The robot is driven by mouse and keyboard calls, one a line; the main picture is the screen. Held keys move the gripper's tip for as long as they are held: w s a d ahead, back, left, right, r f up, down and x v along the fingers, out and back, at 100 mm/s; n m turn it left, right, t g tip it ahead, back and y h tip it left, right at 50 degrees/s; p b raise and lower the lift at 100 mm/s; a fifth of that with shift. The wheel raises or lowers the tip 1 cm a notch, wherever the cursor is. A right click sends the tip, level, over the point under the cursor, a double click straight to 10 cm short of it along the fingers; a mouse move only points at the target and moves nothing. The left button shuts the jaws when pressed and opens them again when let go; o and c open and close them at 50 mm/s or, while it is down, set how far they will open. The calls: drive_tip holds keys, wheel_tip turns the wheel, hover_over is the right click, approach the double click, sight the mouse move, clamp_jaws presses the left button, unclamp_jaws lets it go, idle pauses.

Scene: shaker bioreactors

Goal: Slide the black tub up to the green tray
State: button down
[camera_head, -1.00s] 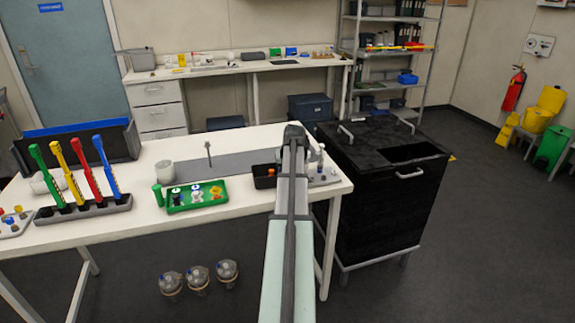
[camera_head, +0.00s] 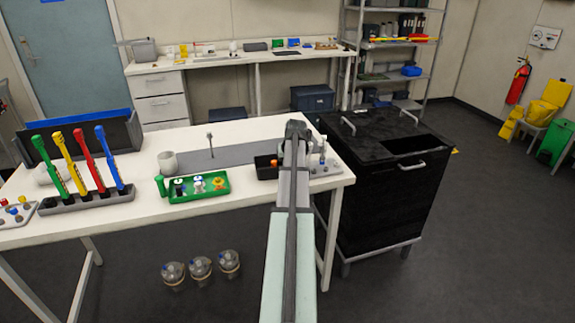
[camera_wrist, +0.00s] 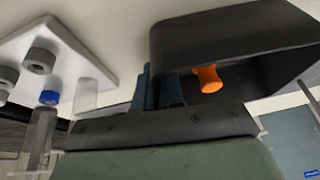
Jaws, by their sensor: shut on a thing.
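The black tub (camera_head: 265,173) stands on the white table, just left of my arm, with an orange piece (camera_head: 273,163) inside. In the wrist view the tub (camera_wrist: 225,28) fills the upper right and the orange piece (camera_wrist: 208,79) shows in it. My gripper (camera_wrist: 160,90) is shut on the tub's near wall. In the head view my own arm hides the fingertips. The green tray (camera_head: 170,199) lies to the left of the tub, with several small figures in it. A strip of bare table separates tub and tray.
A small rack (camera_head: 328,168) stands right of my arm. A white cup (camera_head: 168,162) and a grey mat (camera_head: 225,157) with a thin upright post lie behind the tray. A rack of coloured pipettes (camera_head: 88,199) is at left. The black cabinet (camera_head: 385,200) stands beyond the table's right end.

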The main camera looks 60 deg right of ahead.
idle(0.3)
drive_tip(key=shift+w+a, duration=1.55)
drive_tip(key=shift+a, duration=0.2)
drive_tip(key=shift+w+a, duration=1.5)
drive_tip(key=shift+a, duration=0.25)
drive_tip(key=c, duration=1.2)
unclamp_jaws()
drive_tip(key=v, duration=1.3)
drive_tip(key=shift+s+r, duration=0.15)
drive_tip(key=shift+r, duration=0.2)
